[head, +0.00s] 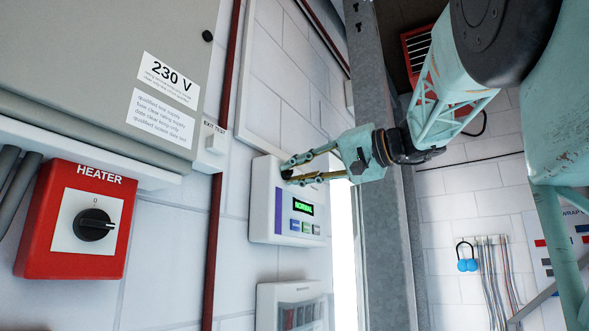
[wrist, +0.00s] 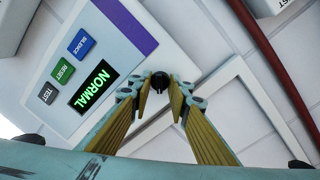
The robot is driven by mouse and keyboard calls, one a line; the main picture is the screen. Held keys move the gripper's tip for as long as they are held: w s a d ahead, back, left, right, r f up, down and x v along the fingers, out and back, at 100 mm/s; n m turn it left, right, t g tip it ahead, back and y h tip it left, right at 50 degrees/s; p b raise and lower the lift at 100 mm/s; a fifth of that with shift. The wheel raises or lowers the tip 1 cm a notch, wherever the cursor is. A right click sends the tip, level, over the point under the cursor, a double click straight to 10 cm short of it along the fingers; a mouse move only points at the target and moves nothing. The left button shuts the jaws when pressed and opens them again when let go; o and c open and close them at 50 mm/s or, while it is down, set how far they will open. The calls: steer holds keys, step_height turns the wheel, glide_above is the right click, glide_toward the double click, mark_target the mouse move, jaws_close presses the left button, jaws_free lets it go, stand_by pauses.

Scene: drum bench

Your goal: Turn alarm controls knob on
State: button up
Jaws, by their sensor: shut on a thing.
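The white alarm panel (head: 262,208) is on the wall at the centre of the head view. Its green display (head: 303,208) reads NORMAL, and it also shows in the wrist view (wrist: 94,87). A small black knob (wrist: 160,80) sits at the panel's upper part, between my fingertips in the wrist view; in the head view it shows as a dark spot (head: 287,174). My gripper (head: 291,171) reaches in from the right, with its fingers (wrist: 161,92) shut on the knob from both sides. The knob's pointer mark cannot be made out.
A red HEATER box (head: 60,225) with a black rotary knob (head: 93,225) is at left. A grey 230 V cabinet (head: 100,50) is above it. Another white box (head: 290,289) is below the panel. A steel post (head: 385,240) stands close to my arm on the right.

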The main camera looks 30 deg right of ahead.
steer(key=m+p, duration=0.1)
steer(key=m, duration=0.1)
steer(key=m+p, duration=0.2)
steer(key=shift+r+m, duration=0.2)
steer(key=shift+m, duration=0.2)
steer(key=shift+f+m+g+y+p, duration=0.1)
steer(key=shift+m+g+y+p, duration=0.2)
steer(key=shift+m+p, duration=1.45)
steer(key=shift+m, duration=0.25)
steer(key=o, duration=0.9)
steer(key=shift+c, duration=0.2)
steer(key=shift+s+d, duration=0.15)
steer(key=v, duration=1.1)
steer(key=shift+s+d, duration=0.2)
